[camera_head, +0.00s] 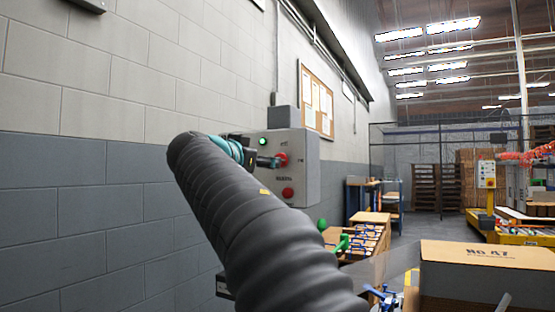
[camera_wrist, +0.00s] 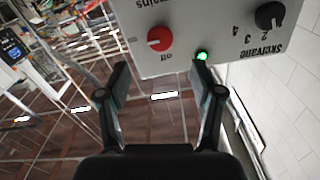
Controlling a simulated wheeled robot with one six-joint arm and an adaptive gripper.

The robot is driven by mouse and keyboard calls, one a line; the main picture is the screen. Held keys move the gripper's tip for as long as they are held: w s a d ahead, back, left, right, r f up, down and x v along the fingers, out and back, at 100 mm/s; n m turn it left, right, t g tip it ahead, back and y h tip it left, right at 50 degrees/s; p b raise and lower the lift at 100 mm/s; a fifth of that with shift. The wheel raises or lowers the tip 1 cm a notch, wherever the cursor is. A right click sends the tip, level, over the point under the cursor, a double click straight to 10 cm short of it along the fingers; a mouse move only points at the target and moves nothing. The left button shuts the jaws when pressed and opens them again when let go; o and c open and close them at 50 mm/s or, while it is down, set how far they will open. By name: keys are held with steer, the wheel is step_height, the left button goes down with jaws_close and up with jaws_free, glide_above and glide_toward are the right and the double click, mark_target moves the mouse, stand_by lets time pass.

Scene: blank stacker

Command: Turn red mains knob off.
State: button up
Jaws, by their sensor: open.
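The red mains knob (camera_wrist: 161,38) sits on the face of a grey control box, with lettering "mains" and "off" upside down in the wrist view. A pale mark shows on the left part of its face. In the head view the red knob (camera_head: 282,159) is just right of my gripper (camera_head: 270,161). My gripper (camera_wrist: 161,70) is open and empty in the wrist view. Its two fingers are spread to either side of the knob's line, with the knob showing past the fingertips. Whether they touch the box cannot be told.
The control box (camera_head: 306,170) is on the grey block wall and also has a lit green lamp (camera_wrist: 202,55), a black numbered knob (camera_wrist: 269,15) and a lower red button (camera_head: 288,192). A cardboard box (camera_head: 470,275) and a workbench stand to the right.

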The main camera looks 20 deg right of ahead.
steer(key=p+x, duration=0.2)
steer(key=x, duration=0.7)
steer(key=shift+w+d, duration=0.2)
steer(key=shift+d, duration=0.05)
steer(key=c, duration=1.1)
steer(key=shift+c, duration=0.2)
steer(key=shift+n, duration=0.3)
steer(key=shift+s+r+n+p, duration=0.1)
steer(key=shift+n+p, duration=1.55)
steer(key=shift+n, duration=6.95)
